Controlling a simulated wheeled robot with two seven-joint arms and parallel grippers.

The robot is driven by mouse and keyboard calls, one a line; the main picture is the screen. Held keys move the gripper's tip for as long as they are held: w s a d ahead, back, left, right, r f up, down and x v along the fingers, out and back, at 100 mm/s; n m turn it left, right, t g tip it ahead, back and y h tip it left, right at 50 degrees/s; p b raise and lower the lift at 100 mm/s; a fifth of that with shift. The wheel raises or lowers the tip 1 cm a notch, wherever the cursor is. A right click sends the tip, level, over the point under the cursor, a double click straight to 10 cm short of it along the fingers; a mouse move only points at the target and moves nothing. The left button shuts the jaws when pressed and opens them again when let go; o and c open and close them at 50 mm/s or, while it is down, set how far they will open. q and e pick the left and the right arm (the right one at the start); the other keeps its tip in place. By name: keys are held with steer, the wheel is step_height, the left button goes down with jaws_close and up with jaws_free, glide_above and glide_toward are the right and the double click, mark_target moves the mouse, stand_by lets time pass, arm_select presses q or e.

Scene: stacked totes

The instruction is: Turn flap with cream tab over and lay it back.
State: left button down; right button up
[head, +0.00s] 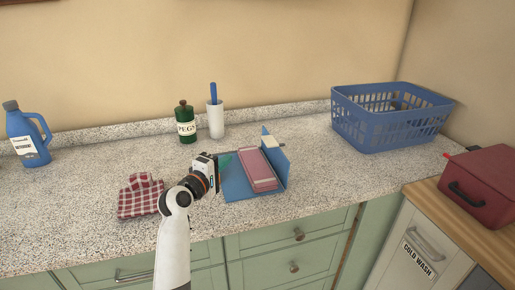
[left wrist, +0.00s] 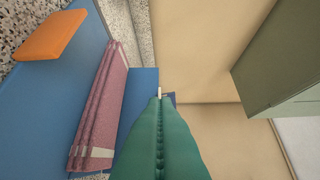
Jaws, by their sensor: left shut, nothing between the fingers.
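A blue folding board (head: 235,184) lies on the counter with a folded pink cloth (head: 259,170) on it. A blue flap (head: 281,167) stands raised along the board's right side. A cream tab (head: 271,140) shows at the board's back end, near the top of the raised blue part. My left gripper (head: 225,160) is at the board's left side, its green fingers shut and empty, apart from the cream tab. In the left wrist view the fingers (left wrist: 160,125) fill the lower middle, with the pink cloth (left wrist: 99,110) and an orange tab (left wrist: 50,36) on blue to their left.
A checked cloth (head: 140,196) lies left of my arm. A blue basket (head: 390,118), red box (head: 483,182) and detergent bottle (head: 28,136) stand farther off. Bare counter lies right of the board.

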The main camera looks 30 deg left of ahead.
arm_select(q)
steer(key=w, duration=0.3)
glide_toward(263, 139)
steer(key=w+a, duration=0.3)
steer(key=shift+w+d+p, duration=0.85)
steer(key=shift+w+d, duration=0.2)
steer(key=shift+w, duration=0.1)
steer(key=shift+w+d+f, duration=0.1)
steer(key=shift+w+d, duration=0.1)
steer(key=shift+w, duration=0.05)
arm_select(e)
steer(key=shift+w+d+r, duration=0.5)
steer(key=shift+w+r, duration=0.35)
steer(key=shift+w+d, duration=0.1)
steer(key=shift+d, duration=0.15)
